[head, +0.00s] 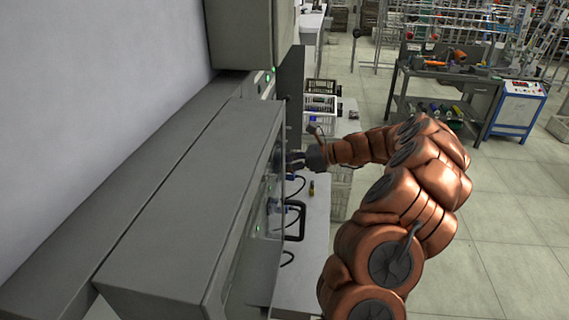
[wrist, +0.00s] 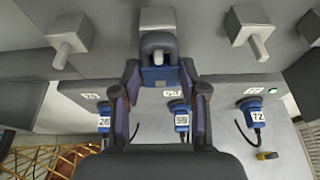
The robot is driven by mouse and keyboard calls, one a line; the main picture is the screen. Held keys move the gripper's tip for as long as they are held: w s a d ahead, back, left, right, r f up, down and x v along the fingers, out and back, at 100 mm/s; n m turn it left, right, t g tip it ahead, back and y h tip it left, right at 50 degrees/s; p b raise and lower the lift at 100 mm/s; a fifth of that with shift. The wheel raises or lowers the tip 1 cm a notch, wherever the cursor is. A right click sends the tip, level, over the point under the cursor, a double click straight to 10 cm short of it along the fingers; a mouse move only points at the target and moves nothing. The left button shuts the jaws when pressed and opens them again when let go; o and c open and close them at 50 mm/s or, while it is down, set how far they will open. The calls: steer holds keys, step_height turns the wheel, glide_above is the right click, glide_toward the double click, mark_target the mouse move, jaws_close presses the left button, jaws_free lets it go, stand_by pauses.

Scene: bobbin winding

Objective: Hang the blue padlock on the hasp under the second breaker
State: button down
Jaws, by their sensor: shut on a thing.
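My gripper (wrist: 159,78) is shut on the blue padlock (wrist: 158,77), its two dark fingertips on either side of the body. The padlock's dark grey upper part (wrist: 158,44) points toward the panel, just below the middle light-grey breaker handle (wrist: 158,18). I cannot tell whether the shackle touches or passes through a hasp; the padlock covers that spot. Other breaker handles stand to the left (wrist: 69,38) and right (wrist: 250,28). In the head view my gripper (head: 300,160) is at the panel's front face, and the padlock cannot be made out.
A small yellow-and-black item (head: 311,188) lies on the pale table (head: 316,225). The grey cabinet (head: 185,205) blocks the left; open floor lies right.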

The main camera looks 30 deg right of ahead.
steer(key=shift+f, duration=0.1)
steer(key=c, duration=0.5)
jaws_free()
steer(key=shift+c, duration=0.2)
steer(key=v, duration=1.2)
